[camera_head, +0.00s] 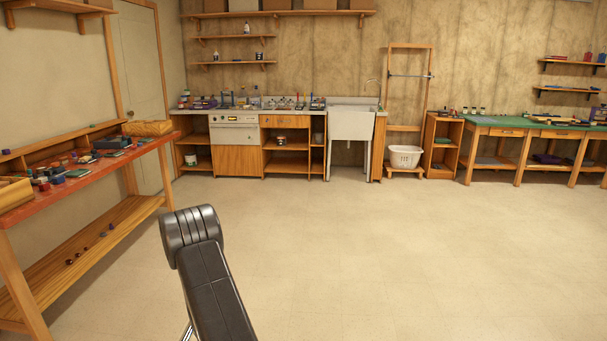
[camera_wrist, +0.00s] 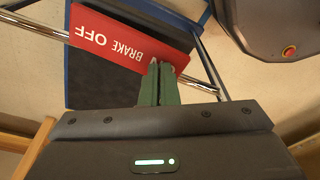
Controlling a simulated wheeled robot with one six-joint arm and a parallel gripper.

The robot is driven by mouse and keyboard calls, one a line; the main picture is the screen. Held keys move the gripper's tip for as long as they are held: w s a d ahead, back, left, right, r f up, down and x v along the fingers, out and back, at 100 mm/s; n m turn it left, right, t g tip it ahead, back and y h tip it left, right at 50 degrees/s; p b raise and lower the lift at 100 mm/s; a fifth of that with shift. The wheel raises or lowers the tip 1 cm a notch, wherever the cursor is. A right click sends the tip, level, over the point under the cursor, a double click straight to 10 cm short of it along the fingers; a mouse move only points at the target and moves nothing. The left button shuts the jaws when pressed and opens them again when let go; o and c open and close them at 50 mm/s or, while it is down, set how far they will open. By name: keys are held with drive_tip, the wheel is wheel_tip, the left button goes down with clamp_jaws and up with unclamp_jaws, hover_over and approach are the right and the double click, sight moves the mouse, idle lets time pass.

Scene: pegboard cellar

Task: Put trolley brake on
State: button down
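In the wrist view a red plate (camera_wrist: 125,42) with white upside-down lettering "BRAKE OFF" lies slantwise along a shiny metal bar (camera_wrist: 48,30) of the trolley. A dark panel with a blue edge (camera_wrist: 69,60) shows behind and below the plate. My gripper (camera_wrist: 160,68) has its two green fingers side by side, with only a thin dark line between them. Their tips overlap the right part of the plate and hide some of its lettering. I cannot tell whether they touch it. The trolley does not show in the head view.
In the wrist view a grey rounded body with a red button (camera_wrist: 289,51) is at upper right. In the head view a red-topped bench (camera_head: 95,165) stands left, a sink (camera_head: 351,124) and green-topped bench (camera_head: 545,131) at the back. The middle floor (camera_head: 380,240) is clear.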

drive_tip(key=shift+f, duration=0.35)
drive_tip(key=shift+r, duration=0.15)
wheel_tip(320, 180, up, 7)
drive_tip(key=p, duration=0.7)
drive_tip(key=shift+f, duration=0.2)
wheel_tip(320, 180, down, 7)
drive_tip(key=b, duration=0.7)
drive_tip(key=shift+r, duration=0.2)
idle(0.4)
